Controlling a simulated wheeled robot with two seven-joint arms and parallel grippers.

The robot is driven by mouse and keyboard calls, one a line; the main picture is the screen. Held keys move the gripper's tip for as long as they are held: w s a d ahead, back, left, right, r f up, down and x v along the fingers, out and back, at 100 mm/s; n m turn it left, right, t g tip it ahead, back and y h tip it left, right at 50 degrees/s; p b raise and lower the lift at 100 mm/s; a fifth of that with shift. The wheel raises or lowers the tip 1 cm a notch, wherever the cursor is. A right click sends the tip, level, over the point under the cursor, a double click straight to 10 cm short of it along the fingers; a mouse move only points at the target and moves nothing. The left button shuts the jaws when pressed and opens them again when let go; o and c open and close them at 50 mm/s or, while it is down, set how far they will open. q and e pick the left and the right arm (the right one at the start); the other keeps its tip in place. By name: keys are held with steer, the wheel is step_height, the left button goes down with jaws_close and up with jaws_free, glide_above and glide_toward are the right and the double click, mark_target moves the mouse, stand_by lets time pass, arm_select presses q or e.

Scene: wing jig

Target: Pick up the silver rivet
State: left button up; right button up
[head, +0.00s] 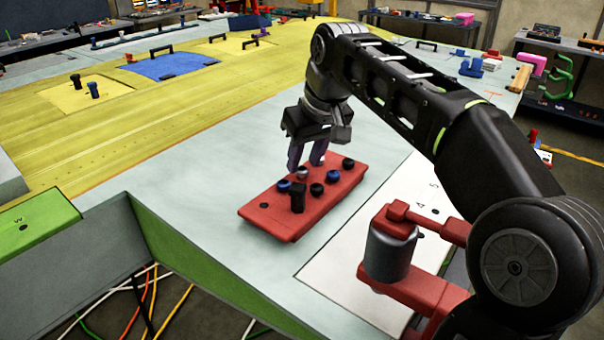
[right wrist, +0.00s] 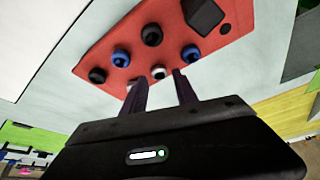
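The silver rivet (head: 302,173) stands in the red block (head: 275,217) on the pale wing surface, among several blue and black rivets. It also shows in the right wrist view (right wrist: 158,72), between and beyond the fingertips. My right gripper (head: 304,167) points down over the block with its two dark fingers apart, one on each side of the silver rivet in the picture. It is open and holds nothing. Whether the fingertips reach down to the rivet's height, I cannot tell. My left gripper is not in view.
A tall black peg (head: 298,198) stands up from the block's near side. Blue rivets (head: 283,186) (head: 332,176) and black rivets (head: 317,189) (head: 348,163) sit close around. A white numbered sheet (head: 350,265) lies to the right. The pale surface left of the block is clear.

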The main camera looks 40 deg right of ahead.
steer(key=shift+x, duration=1.05)
steer(key=shift+c, duration=0.5)
jaws_close()
